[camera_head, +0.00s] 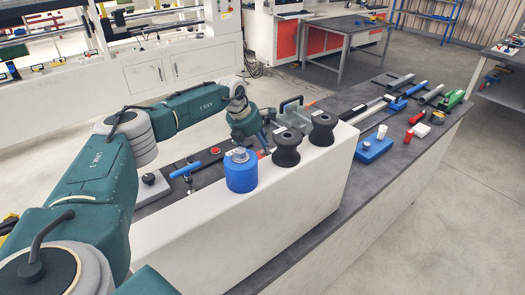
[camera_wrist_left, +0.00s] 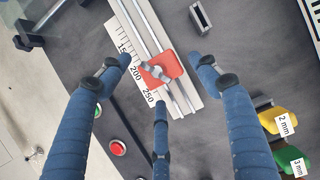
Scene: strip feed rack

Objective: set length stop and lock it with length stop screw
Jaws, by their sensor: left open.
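The length stop (camera_wrist_left: 172,64) is a red block on two parallel metal rails, beside a white scale (camera_wrist_left: 128,60) marked 200 and 250. In the left wrist view it sits between these two marks. The length stop screw (camera_wrist_left: 153,72) is a grey winged knob on top of the red block. My left gripper (camera_head: 264,140) is over the bench behind the white block. In the left wrist view its blue fingers are spread around the stop, with nothing held. I cannot tell whether any fingertip touches it. My right gripper is not in view.
In the left wrist view, a green button (camera_wrist_left: 97,110) and a red button (camera_wrist_left: 118,148) lie left; yellow 2 mm (camera_wrist_left: 279,121) and green 3 mm (camera_wrist_left: 290,158) pieces lie right. A blue container (camera_head: 241,174) and black spools (camera_head: 287,150) stand on the white block (camera_head: 290,205).

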